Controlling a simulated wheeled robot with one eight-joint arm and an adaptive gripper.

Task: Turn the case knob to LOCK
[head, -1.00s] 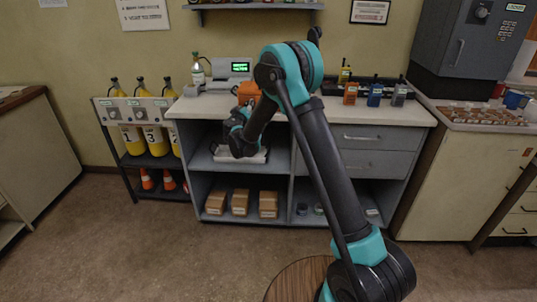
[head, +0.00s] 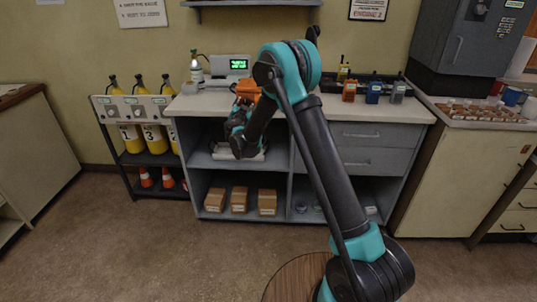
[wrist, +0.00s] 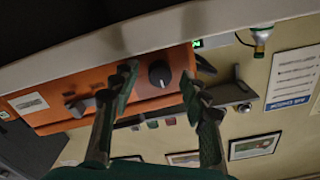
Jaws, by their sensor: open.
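The orange case (wrist: 95,95) fills much of the wrist view, and a small part of it (head: 248,90) shows behind my arm in the head view. A round black knob (wrist: 159,73) sits on its face. My gripper (wrist: 157,84) is open and empty, with one finger on each side of the knob in the picture. I cannot tell how far the fingertips are from it. The knob's setting is too small to read. In the head view my arm hides most of the case and the knob.
The case is on the counter (head: 400,108), near a device with a green display (head: 230,70). Several radios (head: 373,92) stand to the right. A dark latch-like part (wrist: 76,108) is on the case face. A shelf (head: 255,4) is on the wall above.

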